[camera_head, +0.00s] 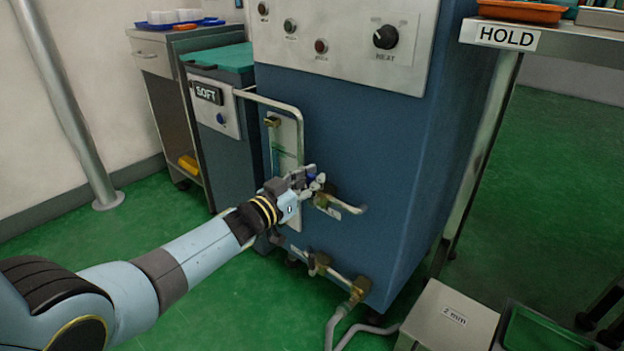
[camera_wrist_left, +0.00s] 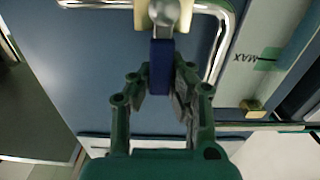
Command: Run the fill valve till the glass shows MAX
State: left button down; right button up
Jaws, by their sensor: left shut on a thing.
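The fill valve shows a blue handle (camera_wrist_left: 161,68) below a round metal end in the left wrist view. My left gripper (camera_wrist_left: 160,88) is shut on this blue handle, one finger on each side. In the head view my left gripper (camera_head: 308,181) reaches the front of the blue machine, beside the sight glass (camera_head: 278,158), and partly hides the valve. A MAX label with a green mark (camera_wrist_left: 268,58) shows beside the glass in the wrist view. I cannot make out the liquid level. My right gripper is out of view.
A bent metal pipe (camera_head: 283,104) runs over the glass. The SOFT unit (camera_head: 208,93) stands left. A box (camera_head: 450,318) is on the floor at lower right.

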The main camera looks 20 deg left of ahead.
pick_arm(q)
jog(key=c, duration=1.2)
grip_release()
jog(key=shift+a, duration=0.1)
jog(key=shift+s, duration=0.15)
jog(key=v, duration=1.1)
jog(key=shift+s, duration=0.4)
jog(key=shift+a, duration=0.15)
